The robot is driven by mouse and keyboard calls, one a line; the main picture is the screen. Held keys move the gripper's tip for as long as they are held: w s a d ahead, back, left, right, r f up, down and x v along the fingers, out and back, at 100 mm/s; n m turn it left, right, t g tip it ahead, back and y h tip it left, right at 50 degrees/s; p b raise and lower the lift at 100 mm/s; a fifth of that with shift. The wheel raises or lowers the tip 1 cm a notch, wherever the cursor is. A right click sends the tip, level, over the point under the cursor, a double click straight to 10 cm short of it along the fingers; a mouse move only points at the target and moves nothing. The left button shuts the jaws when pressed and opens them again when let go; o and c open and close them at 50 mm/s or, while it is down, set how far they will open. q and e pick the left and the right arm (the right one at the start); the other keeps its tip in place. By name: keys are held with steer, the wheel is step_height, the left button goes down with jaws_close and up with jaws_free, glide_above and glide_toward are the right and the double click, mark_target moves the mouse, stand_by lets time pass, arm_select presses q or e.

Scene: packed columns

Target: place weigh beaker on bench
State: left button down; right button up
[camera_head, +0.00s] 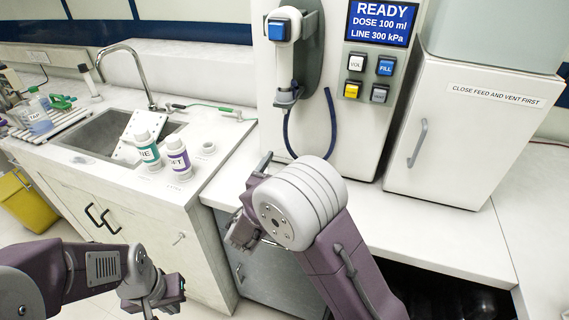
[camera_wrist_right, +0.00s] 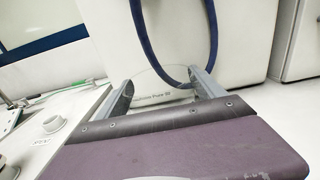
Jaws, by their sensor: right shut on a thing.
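In the right wrist view my right gripper (camera_wrist_right: 163,86) has its two grey fingers set apart on either side of a clear, thin-rimmed vessel, which I take to be the weigh beaker (camera_wrist_right: 148,72). In the head view my right arm's wrist covers most of this gripper, and I cannot make out the beaker there. The bench (camera_head: 440,235) is the white top in front of the dispenser. My right gripper is over or near its left front edge. My left gripper (camera_head: 165,300) is low at the left, its fingers not clear.
The dispenser (camera_head: 335,130) with its screen and dark blue hose (camera_head: 334,115) stands behind the bench. A white cabinet (camera_head: 460,130) is at right. At left are a sink (camera_head: 95,140) and two bottles (camera_head: 147,150) (camera_head: 178,156). The bench's right part is clear.

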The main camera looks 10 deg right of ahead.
steer(key=shift+f, duration=0.1)
steer(key=o, duration=2)
steer(key=shift+r, duration=0.2)
steer(key=v, duration=1.2)
